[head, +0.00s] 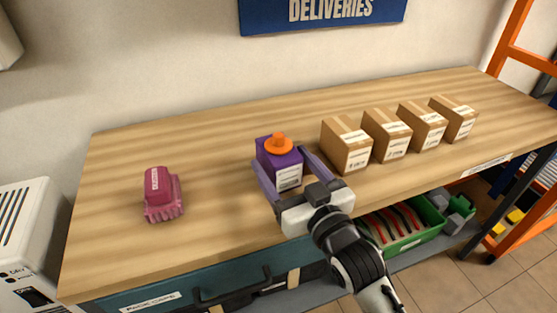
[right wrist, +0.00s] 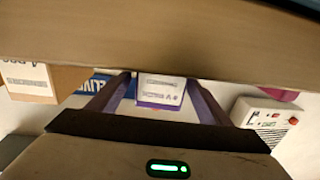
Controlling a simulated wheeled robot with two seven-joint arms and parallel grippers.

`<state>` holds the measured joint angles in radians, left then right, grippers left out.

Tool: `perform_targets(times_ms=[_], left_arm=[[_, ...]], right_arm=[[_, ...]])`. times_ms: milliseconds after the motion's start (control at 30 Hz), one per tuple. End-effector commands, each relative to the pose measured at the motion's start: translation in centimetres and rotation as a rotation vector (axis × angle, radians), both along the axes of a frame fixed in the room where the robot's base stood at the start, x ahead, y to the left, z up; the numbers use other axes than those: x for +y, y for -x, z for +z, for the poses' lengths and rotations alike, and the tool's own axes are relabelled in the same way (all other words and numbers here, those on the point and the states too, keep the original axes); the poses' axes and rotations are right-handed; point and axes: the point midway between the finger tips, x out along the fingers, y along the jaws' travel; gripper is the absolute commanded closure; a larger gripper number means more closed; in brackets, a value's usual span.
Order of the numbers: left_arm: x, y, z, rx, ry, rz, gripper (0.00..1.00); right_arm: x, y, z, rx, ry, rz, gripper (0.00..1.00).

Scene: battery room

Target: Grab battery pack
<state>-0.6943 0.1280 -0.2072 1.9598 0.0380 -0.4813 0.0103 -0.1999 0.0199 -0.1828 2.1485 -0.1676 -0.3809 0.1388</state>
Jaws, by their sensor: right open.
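A purple battery pack (head: 265,158) with an orange round cap on top and a white label on its front stands upright on the wooden bench (head: 225,215). My right gripper (head: 281,160) is open, with one finger on each side of the pack. In the right wrist view the pack (right wrist: 160,100) shows its label between the two spread fingers (right wrist: 158,82). I cannot tell whether either finger touches it. My left gripper is out of view.
A pink ribbed object (head: 161,194) lies on the bench to the left. Several cardboard boxes (head: 346,147) stand in a row to the right. A green bin (head: 407,240) with red and dark items sits on a shelf below. The bench between the pink object and the pack is clear.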

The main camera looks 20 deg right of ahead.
Motion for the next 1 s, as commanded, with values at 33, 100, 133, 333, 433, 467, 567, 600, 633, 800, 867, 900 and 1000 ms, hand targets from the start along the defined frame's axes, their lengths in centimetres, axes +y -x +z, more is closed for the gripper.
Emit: perform_targets(times_ms=[33, 100, 133, 333, 433, 467, 567, 600, 633, 800, 867, 900, 1000], left_arm=[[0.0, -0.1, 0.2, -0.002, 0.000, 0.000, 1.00], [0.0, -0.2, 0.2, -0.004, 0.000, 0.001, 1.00], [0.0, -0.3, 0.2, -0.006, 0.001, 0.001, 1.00], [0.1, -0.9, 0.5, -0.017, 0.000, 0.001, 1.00], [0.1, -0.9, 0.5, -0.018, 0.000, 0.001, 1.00], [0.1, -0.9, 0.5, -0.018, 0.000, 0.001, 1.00], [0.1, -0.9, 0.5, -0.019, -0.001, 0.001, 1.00], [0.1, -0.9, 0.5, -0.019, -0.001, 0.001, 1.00], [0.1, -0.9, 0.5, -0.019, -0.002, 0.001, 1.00], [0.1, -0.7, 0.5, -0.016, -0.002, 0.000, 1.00], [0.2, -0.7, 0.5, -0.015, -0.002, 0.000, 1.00], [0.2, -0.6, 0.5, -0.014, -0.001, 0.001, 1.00], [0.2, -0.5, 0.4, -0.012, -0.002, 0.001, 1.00]], right_arm=[[0.1, -0.8, 0.4, -0.002, 0.000, 0.000, 0.28], [0.2, -1.7, 0.2, -0.001, 0.000, 0.000, 0.28], [0.3, -2.0, 0.2, -0.001, 0.000, 0.000, 0.28], [0.3, -2.6, 0.1, 0.001, 0.000, 0.000, 0.28], [0.3, -2.6, 0.1, 0.001, 0.000, 0.000, 0.28], [0.3, -2.5, 0.1, 0.001, 0.000, 0.000, 0.31], [0.3, -2.5, 0.1, 0.001, 0.000, 0.000, 0.48], [0.3, -2.5, 0.1, 0.001, 0.000, 0.000, 0.55], [0.3, -2.5, 0.1, 0.001, 0.000, 0.000, 0.60], [0.3, -2.5, 0.1, 0.001, 0.000, 0.000, 0.89], [0.3, -2.5, 0.1, 0.000, 0.000, 0.000, 0.98], [0.3, -2.5, 0.5, -0.010, -0.001, 0.001, 0.98], [0.3, -2.5, 0.5, -0.010, -0.001, 0.001, 0.98]])
